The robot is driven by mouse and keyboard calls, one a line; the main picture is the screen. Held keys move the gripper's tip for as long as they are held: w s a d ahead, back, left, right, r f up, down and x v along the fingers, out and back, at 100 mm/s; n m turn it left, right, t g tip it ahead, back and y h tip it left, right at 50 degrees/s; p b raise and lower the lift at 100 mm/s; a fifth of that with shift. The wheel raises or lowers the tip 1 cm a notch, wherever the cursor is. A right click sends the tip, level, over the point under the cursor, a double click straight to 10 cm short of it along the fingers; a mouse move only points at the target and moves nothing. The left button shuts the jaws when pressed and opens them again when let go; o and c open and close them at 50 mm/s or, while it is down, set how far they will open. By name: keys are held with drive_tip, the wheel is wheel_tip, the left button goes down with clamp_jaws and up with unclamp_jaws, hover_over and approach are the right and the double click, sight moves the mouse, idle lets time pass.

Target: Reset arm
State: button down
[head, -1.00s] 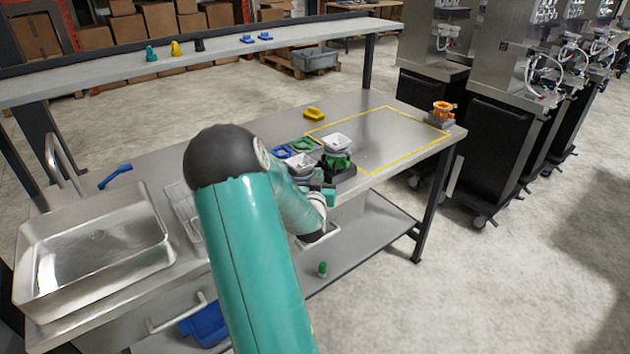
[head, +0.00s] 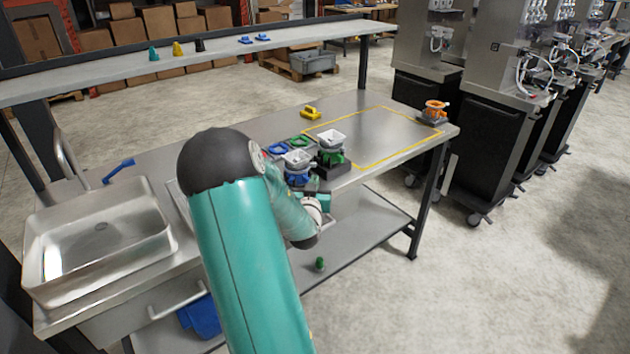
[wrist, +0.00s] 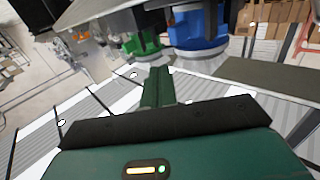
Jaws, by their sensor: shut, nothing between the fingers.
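My gripper shows in the wrist view (wrist: 157,88), its green fingers closed together with nothing between them. In the head view my teal arm reaches over the front edge of the steel table (head: 225,158), and its wrist end is near two hoppers. One is a white-topped hopper on a blue base (head: 297,178). The other is a white-topped hopper on a green base (head: 332,158). In the wrist view the blue base (wrist: 198,30) and the green base (wrist: 142,44) are just beyond the fingertips, apart from them. The fingertips are hidden in the head view.
A sink (head: 95,245) is at the left of the table. A yellow-outlined area (head: 385,135) at right is clear, with an orange part (head: 435,110) at its corner. A raised shelf (head: 200,62) runs behind. Dispenser machines (head: 495,120) stand right.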

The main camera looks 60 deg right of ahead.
drive_tip(key=v, duration=0.8)
drive_tip(key=shift+s, duration=0.3)
